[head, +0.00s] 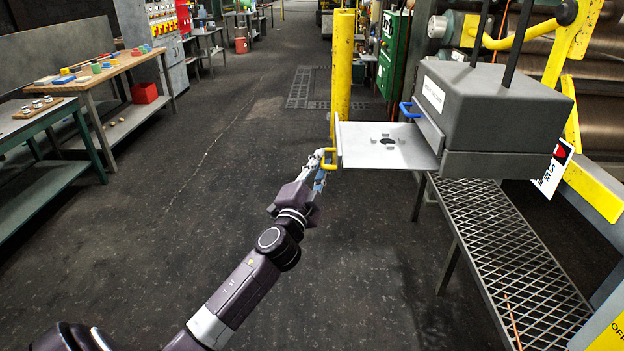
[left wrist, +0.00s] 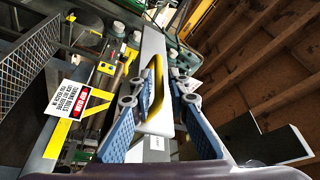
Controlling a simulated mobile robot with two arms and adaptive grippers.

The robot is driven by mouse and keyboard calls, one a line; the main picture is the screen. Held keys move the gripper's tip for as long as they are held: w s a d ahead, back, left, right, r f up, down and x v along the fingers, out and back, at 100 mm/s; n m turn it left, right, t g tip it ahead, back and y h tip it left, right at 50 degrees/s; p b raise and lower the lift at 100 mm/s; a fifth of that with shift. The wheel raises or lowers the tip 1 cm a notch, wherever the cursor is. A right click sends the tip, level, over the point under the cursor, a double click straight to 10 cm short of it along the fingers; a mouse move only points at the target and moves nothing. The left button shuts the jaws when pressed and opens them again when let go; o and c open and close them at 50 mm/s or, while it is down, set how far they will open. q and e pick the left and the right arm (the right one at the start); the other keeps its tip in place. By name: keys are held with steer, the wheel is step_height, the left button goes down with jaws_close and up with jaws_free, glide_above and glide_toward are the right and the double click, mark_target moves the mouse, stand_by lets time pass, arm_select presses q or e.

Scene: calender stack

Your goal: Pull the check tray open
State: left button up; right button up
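The check tray (head: 375,147) is a flat light-grey plate with a dark hole and small grey raised parts. It stands well out of the left side of the grey box (head: 495,105). Its yellow handle (head: 330,155) is on the tray's outer left end. My left gripper (head: 325,166) is at this handle. Whether a finger touches the handle cannot be told. My right gripper is not in view.
A blue handle (head: 406,110) sits on the box's left side. A yellow post (head: 342,70) stands behind the tray. A mesh-topped bench (head: 510,250) is below the box. Workbenches (head: 95,80) line the left. The floor (head: 190,200) between is clear.

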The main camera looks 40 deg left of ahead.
arm_select(q)
steer(key=v, duration=1)
steer(key=shift+s, duration=0.35)
